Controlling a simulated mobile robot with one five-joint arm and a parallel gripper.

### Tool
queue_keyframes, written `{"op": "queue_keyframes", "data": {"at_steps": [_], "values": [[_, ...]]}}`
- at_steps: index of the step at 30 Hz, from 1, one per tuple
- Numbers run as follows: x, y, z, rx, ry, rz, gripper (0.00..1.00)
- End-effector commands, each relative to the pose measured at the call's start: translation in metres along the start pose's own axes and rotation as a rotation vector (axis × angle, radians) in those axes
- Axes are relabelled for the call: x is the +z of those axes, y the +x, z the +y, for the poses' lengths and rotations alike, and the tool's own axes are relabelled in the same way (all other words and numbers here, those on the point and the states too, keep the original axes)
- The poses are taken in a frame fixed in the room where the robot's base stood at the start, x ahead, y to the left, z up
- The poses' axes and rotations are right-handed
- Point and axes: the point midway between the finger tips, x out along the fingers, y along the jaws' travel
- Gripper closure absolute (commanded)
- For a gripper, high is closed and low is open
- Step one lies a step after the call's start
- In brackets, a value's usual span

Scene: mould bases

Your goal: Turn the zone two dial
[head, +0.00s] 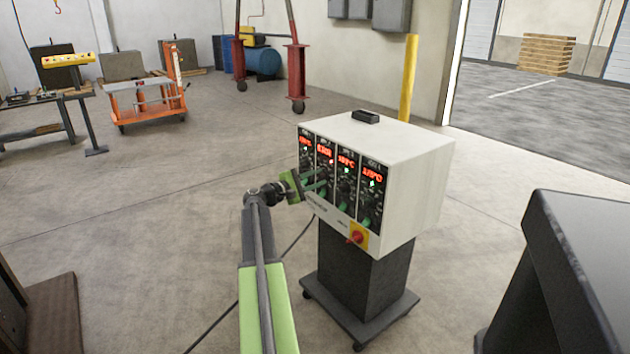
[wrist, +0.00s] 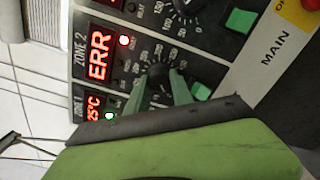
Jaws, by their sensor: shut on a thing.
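The white control box (head: 405,160) stands on a dark pedestal and has several black zone panels in a row. In the wrist view the zone two display (wrist: 98,55) reads ERR in red, with a lit red lamp (wrist: 124,40) beside it. The zone two dial (wrist: 160,76) is a dark knob with a printed scale around it, partly hidden by my fingers. My gripper (wrist: 163,80) is shut on this dial, one green finger on each side. In the head view my gripper (head: 318,185) reaches the panel from the left, and the dial is hidden there.
The zone one display (wrist: 94,106) and a zone three dial (wrist: 188,5) flank zone two closely. A green switch (wrist: 201,91) sits beside the dial. A red main switch (head: 356,238) is lower on the box.

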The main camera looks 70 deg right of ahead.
Motion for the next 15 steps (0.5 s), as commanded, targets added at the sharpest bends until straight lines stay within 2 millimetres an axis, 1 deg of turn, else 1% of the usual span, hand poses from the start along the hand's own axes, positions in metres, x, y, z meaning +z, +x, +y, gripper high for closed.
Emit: {"op": "queue_keyframes", "data": {"at_steps": [1, 11, 12, 15], "values": [[-0.0006, 0.0014, 0.0033, 0.009, -0.007, 0.001, 1.0], [-0.0006, 0.0013, 0.0034, 0.01, -0.009, 0.001, 1.0], [-0.0006, 0.0012, 0.0034, 0.01, -0.008, 0.001, 0.71], [-0.0005, 0.001, 0.003, 0.008, -0.008, 0.001, 0.58]]}}
